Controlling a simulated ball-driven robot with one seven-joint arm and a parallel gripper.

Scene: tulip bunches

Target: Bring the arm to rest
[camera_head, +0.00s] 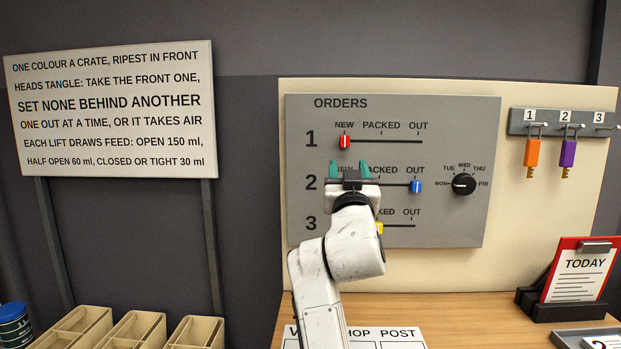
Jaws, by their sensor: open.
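My gripper (350,169) is in the middle of the head camera view, on the end of my raised white arm. Its two green fingers stand apart, point upward and hold nothing between them. It is in front of the grey ORDERS board (470,125) and covers part of row 2 and row 3. I cannot tell how far the fingertips are from the board. The red slider (344,142) in row 1 is at NEW. The blue slider (416,187) in row 2 is at OUT. The yellow slider (380,228) in row 3 is partly hidden behind my arm, near PACKED.
A black day dial (464,185) is on the board's right. Orange (532,152) and purple (568,153) tagged keys hang on hooks 1 and 2. A red TODAY clipboard (580,270) stands on the wooden table (465,300). Beige crates (137,328) are at lower left, below a sign (110,110).

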